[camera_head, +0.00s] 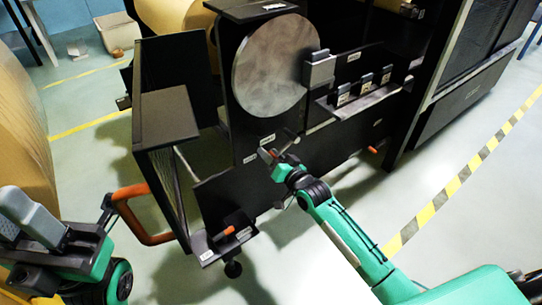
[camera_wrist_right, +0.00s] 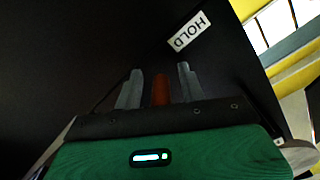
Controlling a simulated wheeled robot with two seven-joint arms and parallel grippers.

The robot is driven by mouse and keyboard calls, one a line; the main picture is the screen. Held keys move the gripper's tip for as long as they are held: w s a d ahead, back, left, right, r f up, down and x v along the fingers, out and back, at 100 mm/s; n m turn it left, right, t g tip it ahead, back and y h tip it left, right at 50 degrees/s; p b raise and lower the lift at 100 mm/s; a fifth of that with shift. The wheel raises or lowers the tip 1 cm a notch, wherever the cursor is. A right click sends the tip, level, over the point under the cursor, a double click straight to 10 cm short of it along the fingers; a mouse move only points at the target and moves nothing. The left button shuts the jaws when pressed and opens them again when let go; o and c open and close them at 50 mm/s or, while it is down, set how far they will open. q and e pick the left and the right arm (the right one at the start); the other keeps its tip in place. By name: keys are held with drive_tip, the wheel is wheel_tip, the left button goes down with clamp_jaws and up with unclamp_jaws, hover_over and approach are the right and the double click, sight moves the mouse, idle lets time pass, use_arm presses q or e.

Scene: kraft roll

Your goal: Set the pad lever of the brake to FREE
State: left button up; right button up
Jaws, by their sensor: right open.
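The orange-red pad lever (camera_wrist_right: 160,90) stands between the two grey fingers of my right gripper (camera_wrist_right: 159,88) in the right wrist view. The fingers are open, with a gap visible on each side of the lever. A white HOLD label (camera_wrist_right: 189,31) is on the black panel just beyond the fingertips. In the head view my right gripper (camera_head: 269,155) is at the black frame, below the large grey disc (camera_head: 272,65). Small labels sit beside it, too small to read there. The FREE label cannot be made out. My left gripper (camera_head: 28,220) is at the lower left, away from the brake.
Another orange handle (camera_head: 229,230) is on a low black bracket nearer me. A large curved orange handle (camera_head: 140,215) stands at the left. A row of black blocks (camera_head: 365,83) sits on a shelf at the right. Open floor with yellow-black tape (camera_head: 450,190) lies to the right.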

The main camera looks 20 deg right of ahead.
drive_tip(key=shift+c, duration=0.2)
clamp_jaws()
drive_tip(key=shift+r, duration=0.1)
